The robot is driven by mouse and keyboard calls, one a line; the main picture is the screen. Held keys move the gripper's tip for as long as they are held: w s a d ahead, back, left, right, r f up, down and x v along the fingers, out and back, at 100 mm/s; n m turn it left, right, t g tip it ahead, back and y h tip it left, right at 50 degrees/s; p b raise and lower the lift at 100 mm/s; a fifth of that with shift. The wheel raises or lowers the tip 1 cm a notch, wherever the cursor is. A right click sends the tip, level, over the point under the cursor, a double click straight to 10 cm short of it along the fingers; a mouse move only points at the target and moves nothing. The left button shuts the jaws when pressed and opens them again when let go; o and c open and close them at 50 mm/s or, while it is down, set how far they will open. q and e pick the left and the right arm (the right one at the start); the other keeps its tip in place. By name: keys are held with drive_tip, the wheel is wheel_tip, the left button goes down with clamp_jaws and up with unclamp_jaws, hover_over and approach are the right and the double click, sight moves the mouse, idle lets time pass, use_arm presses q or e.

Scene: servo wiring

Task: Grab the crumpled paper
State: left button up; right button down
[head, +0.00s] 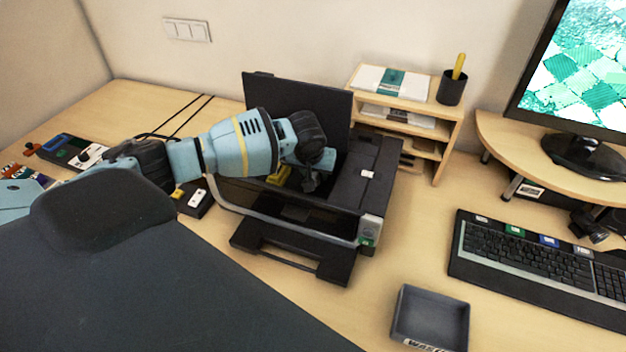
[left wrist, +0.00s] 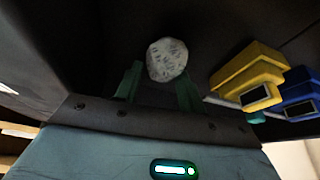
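The crumpled paper (left wrist: 167,60) is a pale grey-white ball with faint marks, inside the dark opened printer (head: 375,185). My left arm reaches into the printer from the left in the head view, its gripper (head: 312,180) low in the opening. In the left wrist view the two green fingers of this gripper (left wrist: 158,88) are spread apart. The paper shows between and just beyond their tips; I cannot tell whether they touch it. In the head view I cannot make out the paper behind the gripper. My right gripper is not in view.
A yellow cartridge (left wrist: 248,78) and a blue cartridge (left wrist: 302,95) sit beside the paper inside the printer. The printer's raised lid (head: 275,92) stands behind my arm. A wooden shelf (head: 448,120) is to the right. A grey tray (head: 398,310) lies in front, with bare desk around it.

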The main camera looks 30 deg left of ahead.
use_arm(q)
drive_tip(key=shift+c, duration=0.8)
